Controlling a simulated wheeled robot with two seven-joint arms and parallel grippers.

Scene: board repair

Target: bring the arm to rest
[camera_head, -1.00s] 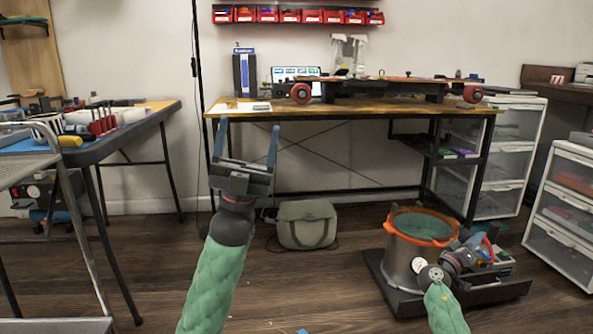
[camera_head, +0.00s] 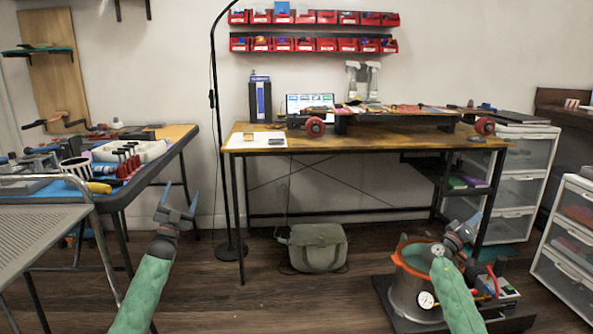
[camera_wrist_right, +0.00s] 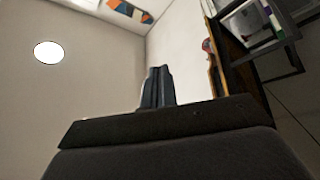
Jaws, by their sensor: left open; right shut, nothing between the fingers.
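My left arm, in a green quilted sleeve, comes in from the lower left of the head view. Its gripper (camera_head: 177,203) is open and empty, with blue-grey fingers apart, in front of the left table's right side. My right arm, also in a green sleeve, comes up from the lower right. Its gripper (camera_head: 474,222) is in front of the workbench's right legs, above the round metal pot. In the right wrist view its fingers (camera_wrist_right: 158,86) are together with nothing between them.
The workbench (camera_head: 370,140) holds a skateboard on a stand. The pot (camera_head: 408,290) with an orange rim stands on a dark base at lower right. A grey-green bag (camera_head: 318,248) lies under the bench. The left table (camera_head: 140,180) carries tools. Drawer units (camera_head: 568,245) stand at right.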

